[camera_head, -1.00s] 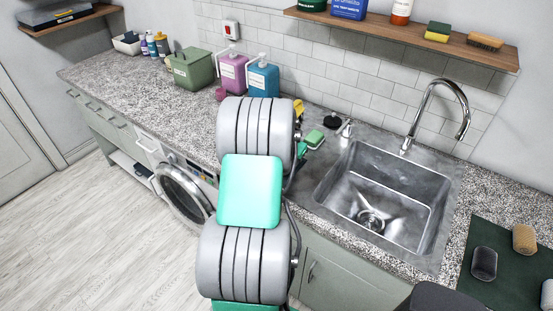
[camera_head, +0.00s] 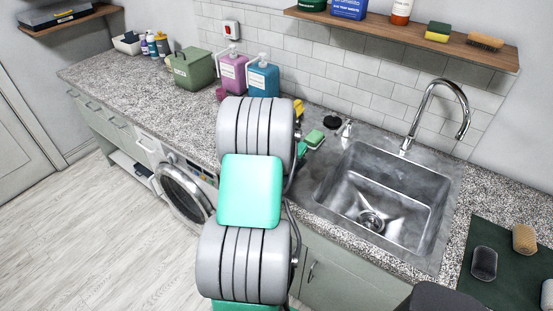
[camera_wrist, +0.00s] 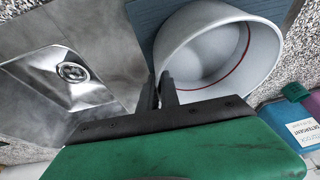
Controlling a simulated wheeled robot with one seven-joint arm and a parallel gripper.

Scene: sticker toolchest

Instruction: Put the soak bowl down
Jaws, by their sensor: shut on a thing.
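The soak bowl (camera_wrist: 212,48) is white-grey and round, with a thin red line inside. It fills the upper middle of the wrist view, seen from above. My gripper (camera_wrist: 166,92) is shut on its near left rim, one finger inside and one outside. A flat blue-grey surface (camera_wrist: 143,18) shows beneath and beside the bowl. I cannot tell whether the bowl touches it. In the head view my arm hides the bowl and my gripper.
The steel sink (camera_head: 385,190) lies to the right, with its tap (camera_head: 436,98). Pink (camera_head: 232,72) and blue (camera_head: 263,78) dispensers stand by the wall, left of a green sponge (camera_head: 314,138). A green bin (camera_head: 192,70) is farther left. The counter's left stretch (camera_head: 130,80) is mostly clear.

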